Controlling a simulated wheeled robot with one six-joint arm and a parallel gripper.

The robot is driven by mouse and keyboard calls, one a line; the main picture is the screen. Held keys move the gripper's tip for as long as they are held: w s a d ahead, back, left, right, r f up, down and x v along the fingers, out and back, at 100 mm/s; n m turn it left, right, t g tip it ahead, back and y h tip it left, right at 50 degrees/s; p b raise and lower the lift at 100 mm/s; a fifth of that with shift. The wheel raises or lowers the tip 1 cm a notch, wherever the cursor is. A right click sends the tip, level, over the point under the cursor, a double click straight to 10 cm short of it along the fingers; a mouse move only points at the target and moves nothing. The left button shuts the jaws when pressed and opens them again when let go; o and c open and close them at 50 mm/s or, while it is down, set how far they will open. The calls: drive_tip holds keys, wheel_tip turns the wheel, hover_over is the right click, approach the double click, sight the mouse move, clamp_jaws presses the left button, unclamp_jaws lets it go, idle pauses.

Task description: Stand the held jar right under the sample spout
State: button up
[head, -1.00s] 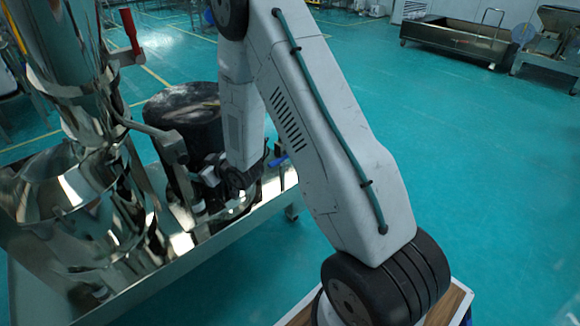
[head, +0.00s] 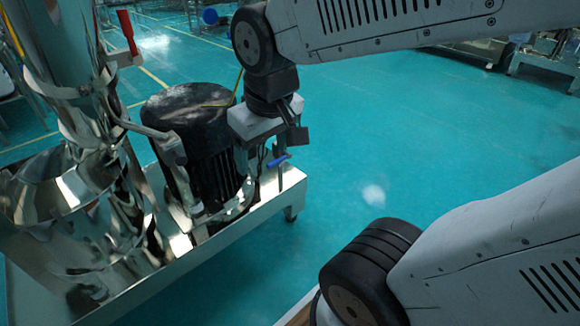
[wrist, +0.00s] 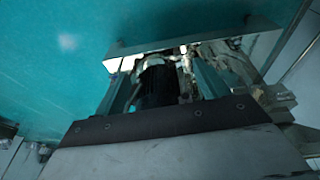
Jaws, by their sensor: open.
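My gripper (head: 264,160) hangs in the head view, pointing down beside the black ribbed motor and near a blue lever (head: 278,161) at the steel base's edge. Its two fingers are apart in the wrist view (wrist: 160,85), with the dark motor and shiny fittings showing beyond and between them. I see no jar between the fingers and cannot make one out in either view. A bent steel pipe (head: 146,130) comes off the steel column and ends in a block beside the motor. I cannot tell whether this pipe or the blue-levered fitting is the sample spout.
The black motor (head: 193,145) stands on the steel base (head: 222,238), close to my gripper. The polished sieve column (head: 70,190), with a red handle (head: 128,31), fills the left. Green floor to the right of the base is clear.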

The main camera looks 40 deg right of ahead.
drive_tip(key=s+a+r+g, duration=0.1)
drive_tip(key=s, duration=0.7)
drive_tip(key=shift+g+y, duration=0.3)
drive_tip(key=shift+g, duration=0.1)
drive_tip(key=shift+r, duration=0.1)
idle(0.4)
